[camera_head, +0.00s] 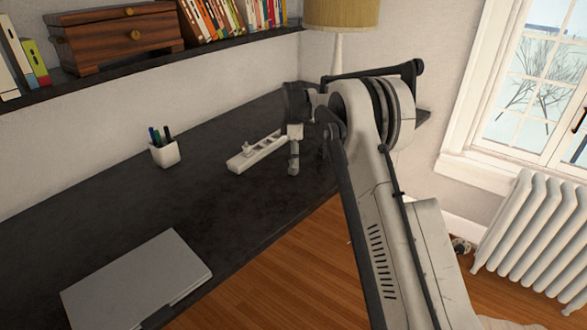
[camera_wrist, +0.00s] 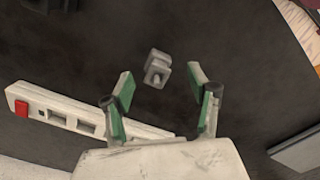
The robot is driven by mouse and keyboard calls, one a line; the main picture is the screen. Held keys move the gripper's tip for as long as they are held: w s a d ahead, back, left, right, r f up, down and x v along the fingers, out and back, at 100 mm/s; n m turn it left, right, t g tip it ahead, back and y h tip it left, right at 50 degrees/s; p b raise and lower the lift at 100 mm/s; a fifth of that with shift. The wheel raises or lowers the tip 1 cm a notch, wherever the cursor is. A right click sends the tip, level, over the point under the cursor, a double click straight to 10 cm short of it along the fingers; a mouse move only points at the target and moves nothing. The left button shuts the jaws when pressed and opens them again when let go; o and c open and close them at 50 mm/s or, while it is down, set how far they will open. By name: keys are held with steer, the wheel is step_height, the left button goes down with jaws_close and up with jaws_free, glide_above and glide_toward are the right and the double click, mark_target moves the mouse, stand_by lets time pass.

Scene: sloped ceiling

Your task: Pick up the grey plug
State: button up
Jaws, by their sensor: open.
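The grey plug (camera_wrist: 157,69) lies on the dark desk in the wrist view, just beyond and between my fingertips. It is small and blocky, with a lighter rounded part facing my gripper. My gripper (camera_wrist: 161,84) is open, one green-padded finger to each side, and nothing is held. In the head view my gripper (camera_head: 294,160) hangs over the desk to the right of the power strip; I cannot make out the plug there.
A white power strip (camera_head: 258,152) lies close beside my gripper; its red switch (camera_wrist: 21,108) shows in the wrist view. A pen cup (camera_head: 165,153) and a laptop (camera_head: 137,283) stand farther left. A shelf (camera_head: 105,68) overhangs the desk. A lamp (camera_head: 338,50) stands behind my arm.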

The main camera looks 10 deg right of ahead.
steer(key=f, duration=0.5)
steer(key=shift+w+a, duration=0.15)
steer(key=shift+w, duration=0.1)
steer(key=c, duration=1.1)
